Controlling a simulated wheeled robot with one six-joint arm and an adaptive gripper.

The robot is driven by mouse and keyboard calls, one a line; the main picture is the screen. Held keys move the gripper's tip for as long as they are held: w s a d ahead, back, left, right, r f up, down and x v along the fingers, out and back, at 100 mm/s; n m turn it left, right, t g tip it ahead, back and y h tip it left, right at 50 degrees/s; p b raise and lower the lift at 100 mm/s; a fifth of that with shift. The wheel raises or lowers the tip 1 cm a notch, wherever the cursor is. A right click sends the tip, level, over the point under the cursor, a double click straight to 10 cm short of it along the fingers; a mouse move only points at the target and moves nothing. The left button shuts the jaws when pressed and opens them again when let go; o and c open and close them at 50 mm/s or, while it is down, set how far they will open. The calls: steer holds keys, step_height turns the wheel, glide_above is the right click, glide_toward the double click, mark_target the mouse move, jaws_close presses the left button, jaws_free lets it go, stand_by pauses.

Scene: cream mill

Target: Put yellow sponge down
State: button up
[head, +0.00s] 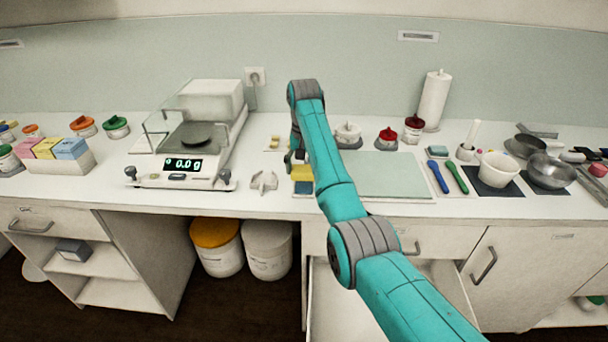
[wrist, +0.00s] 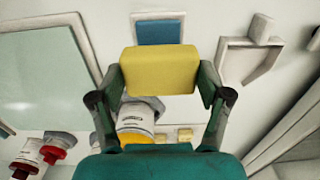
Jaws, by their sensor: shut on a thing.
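The yellow sponge (wrist: 160,70) is a flat rounded block held between the two fingers of my gripper (wrist: 160,93) in the wrist view. In the head view the sponge (head: 302,172) shows beside my arm, in front of the wall and over the white counter. My gripper (head: 294,158) is shut on it there, partly hidden by my arm. A blue block (head: 304,187) lies on the counter just in front of the sponge; it also shows beyond the sponge in the wrist view (wrist: 158,32). The gap between sponge and counter is hard to judge.
A balance (head: 185,160) reading 0.0 g and a small pale grey stand (head: 264,181) are to the left. A pale green mat (head: 390,175) lies to the right. Red-lidded jars (head: 387,139) stand behind it. A drawer (head: 345,300) below is open.

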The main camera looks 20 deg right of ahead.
mark_target(304, 169)
steer(key=shift+f, duration=1.3)
steer(key=shift+f, duration=0.1)
steer(key=o, duration=1.1)
step_height(304, 169, up, 12)
steer(key=shift+r, duration=0.1)
